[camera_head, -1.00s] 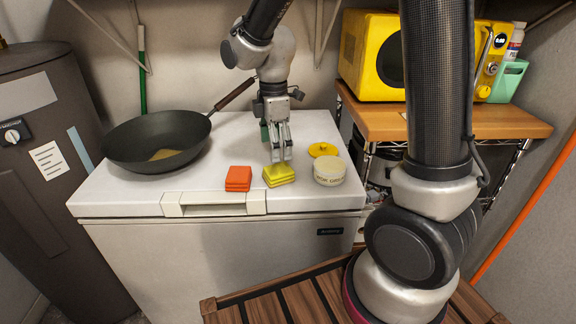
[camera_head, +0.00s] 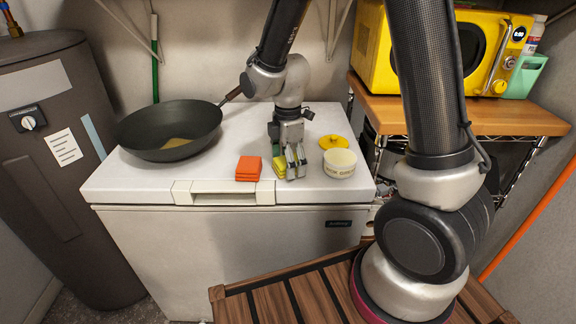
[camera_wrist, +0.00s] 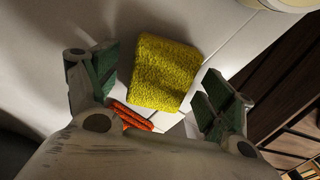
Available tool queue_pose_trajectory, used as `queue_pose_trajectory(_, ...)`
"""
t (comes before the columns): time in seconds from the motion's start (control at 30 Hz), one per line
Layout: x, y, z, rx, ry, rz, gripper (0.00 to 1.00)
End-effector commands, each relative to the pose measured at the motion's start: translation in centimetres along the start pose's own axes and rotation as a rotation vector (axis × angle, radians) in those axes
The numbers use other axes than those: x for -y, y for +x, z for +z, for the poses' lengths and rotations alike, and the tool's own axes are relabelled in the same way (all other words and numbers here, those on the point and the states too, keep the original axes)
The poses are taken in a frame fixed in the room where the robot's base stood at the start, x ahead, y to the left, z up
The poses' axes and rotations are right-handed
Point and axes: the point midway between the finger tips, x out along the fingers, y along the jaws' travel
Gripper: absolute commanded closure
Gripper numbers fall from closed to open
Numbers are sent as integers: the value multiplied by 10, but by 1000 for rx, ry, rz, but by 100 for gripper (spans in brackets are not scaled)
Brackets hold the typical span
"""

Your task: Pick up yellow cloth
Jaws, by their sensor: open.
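The yellow cloth (camera_head: 280,167) is a small folded stack on the white chest's top, near its front edge. It lies between the orange cloth and the white tub, partly hidden behind my gripper (camera_head: 296,174) in the head view. In the wrist view the yellow cloth (camera_wrist: 163,73) lies flat, ahead of and between the two green-padded fingers of my gripper (camera_wrist: 155,88). The fingers are spread apart, and nothing is held. The gripper points down, close above the cloth. I cannot tell whether the fingers touch it.
The orange cloth (camera_head: 248,168) lies just left; it also shows in the wrist view (camera_wrist: 132,117). The white tub (camera_head: 340,163) and yellow lid (camera_head: 333,142) stand right. A black wok (camera_head: 168,130) sits at the left on the white chest (camera_head: 120,180). A yellow microwave (camera_head: 440,55) is at right.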

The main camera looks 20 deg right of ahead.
Motion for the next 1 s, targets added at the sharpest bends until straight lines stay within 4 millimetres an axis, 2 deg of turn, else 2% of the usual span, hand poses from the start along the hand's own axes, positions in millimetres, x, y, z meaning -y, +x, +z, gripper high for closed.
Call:
queue_pose_trajectory(0.03,0,0,0,0,0,0,23)
queue_pose_trajectory(0.2,0,0,0,0,0,0,54)
queue_pose_trajectory(0.27,0,0,0,0,0,0,63)
queue_pose_trajectory(0.33,0,0,0,0,0,0,63)
queue_pose_trajectory(0.37,0,0,0,0,0,0,67)
queue_pose_trajectory(0.53,0,-1,0,0,0,0,67)
queue_pose_trajectory(0.63,-1,-8,0,-1,0,3,67)
queue_pose_trajectory(1.0,-1,-81,0,-1,0,4,67)
